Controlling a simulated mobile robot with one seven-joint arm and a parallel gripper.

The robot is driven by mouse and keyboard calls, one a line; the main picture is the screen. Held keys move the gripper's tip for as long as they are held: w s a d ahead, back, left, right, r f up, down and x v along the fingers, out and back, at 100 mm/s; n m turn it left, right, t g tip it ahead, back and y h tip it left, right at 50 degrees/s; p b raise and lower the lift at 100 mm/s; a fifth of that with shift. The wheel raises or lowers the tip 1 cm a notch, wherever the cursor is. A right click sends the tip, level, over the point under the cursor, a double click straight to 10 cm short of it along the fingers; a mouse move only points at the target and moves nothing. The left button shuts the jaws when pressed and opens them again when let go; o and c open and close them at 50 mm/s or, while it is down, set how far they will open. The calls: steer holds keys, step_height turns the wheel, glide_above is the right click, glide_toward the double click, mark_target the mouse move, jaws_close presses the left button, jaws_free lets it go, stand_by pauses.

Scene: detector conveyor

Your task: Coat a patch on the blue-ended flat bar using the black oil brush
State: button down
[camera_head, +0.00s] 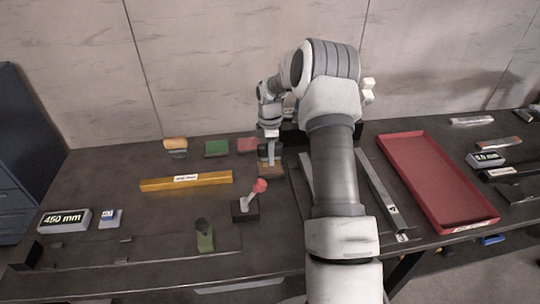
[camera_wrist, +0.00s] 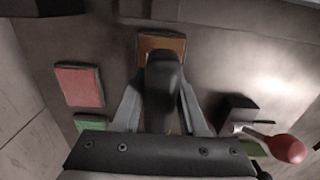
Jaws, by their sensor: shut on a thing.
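My gripper (camera_head: 268,150) is shut on a black upright handle, which I take to be the oil brush (camera_wrist: 164,85); its fingers stand on either side of it in the wrist view (camera_wrist: 160,115). The brush's lower end is over a brown-orange pad (camera_wrist: 152,42), also seen in the head view (camera_head: 271,170). I cannot tell whether it touches the pad. Two dark flat bars lie front to back on the table, one to the left of my arm (camera_head: 306,172) and one to the right (camera_head: 376,188). I cannot make out a blue end on either.
A red tray (camera_head: 437,222) stands at the right. A yellow bar (camera_head: 186,181), a red-knobbed lever on a black block (camera_head: 247,204), and green (camera_head: 217,148) and red (camera_head: 247,145) pads lie to the left. A "450 mm" display (camera_head: 64,220) is at the far left. My arm hides the table's middle.

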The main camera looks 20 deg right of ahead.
steer(key=shift+r+p, duration=1.45)
steer(key=shift+r, duration=1.1)
steer(key=shift+s+d, duration=0.1)
